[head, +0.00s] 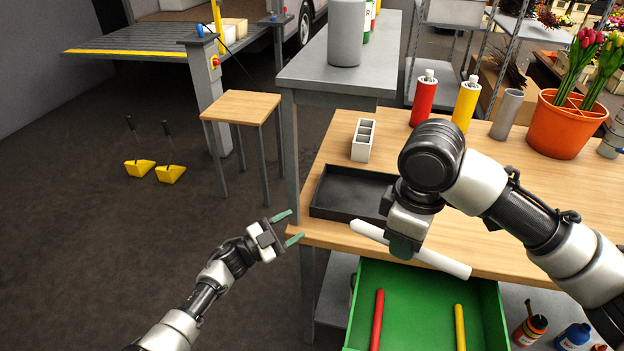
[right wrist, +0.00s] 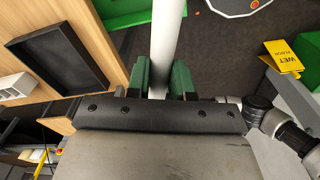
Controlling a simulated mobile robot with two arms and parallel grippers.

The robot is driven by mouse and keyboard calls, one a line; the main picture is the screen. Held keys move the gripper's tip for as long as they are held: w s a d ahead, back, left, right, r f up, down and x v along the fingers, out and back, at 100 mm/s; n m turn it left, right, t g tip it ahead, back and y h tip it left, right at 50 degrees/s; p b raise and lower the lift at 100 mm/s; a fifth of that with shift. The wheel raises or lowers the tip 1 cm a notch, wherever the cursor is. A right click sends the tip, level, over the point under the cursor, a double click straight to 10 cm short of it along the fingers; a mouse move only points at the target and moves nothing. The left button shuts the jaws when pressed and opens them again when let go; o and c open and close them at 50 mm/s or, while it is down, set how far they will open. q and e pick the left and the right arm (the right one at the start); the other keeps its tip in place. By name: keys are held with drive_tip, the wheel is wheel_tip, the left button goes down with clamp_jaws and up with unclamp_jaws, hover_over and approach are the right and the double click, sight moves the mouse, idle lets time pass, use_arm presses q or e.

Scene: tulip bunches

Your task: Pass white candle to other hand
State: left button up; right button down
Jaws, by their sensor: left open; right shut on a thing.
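The white candle (head: 446,263) is held in my right gripper (head: 404,246), above the open green drawer and near the table's front edge. It lies tilted in the head view, its left end pointing toward my left gripper. In the right wrist view the candle (right wrist: 168,40) stands between the two green fingers (right wrist: 165,80), which are shut on it. My left gripper (head: 290,228) is open and empty, left of the candle's left end and apart from it. The candle's middle is hidden behind my right gripper in the head view.
A black tray (head: 331,211) and a white divided holder (head: 361,140) are on the wooden table. The green drawer (head: 409,305) holds a red candle (head: 377,320) and a yellow candle (head: 460,327). Red and yellow bottles and an orange tulip pot (head: 562,130) stand further back.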

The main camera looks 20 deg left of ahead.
use_arm(q)
drive_tip(key=d+r+m+g+h, duration=0.4)
drive_tip(key=r+g, duration=0.2)
drive_tip(key=r, duration=0.3)
drive_tip(key=m+g+y, duration=0.2)
drive_tip(key=g+y, duration=0.4)
drive_tip(key=g, duration=0.7)
approach(369, 225)
drive_tip(key=x, duration=1)
drive_tip(key=shift+f, duration=0.3)
clamp_jaws()
use_arm(e)
drive_tip(key=c, duration=0.9)
unclamp_jaws()
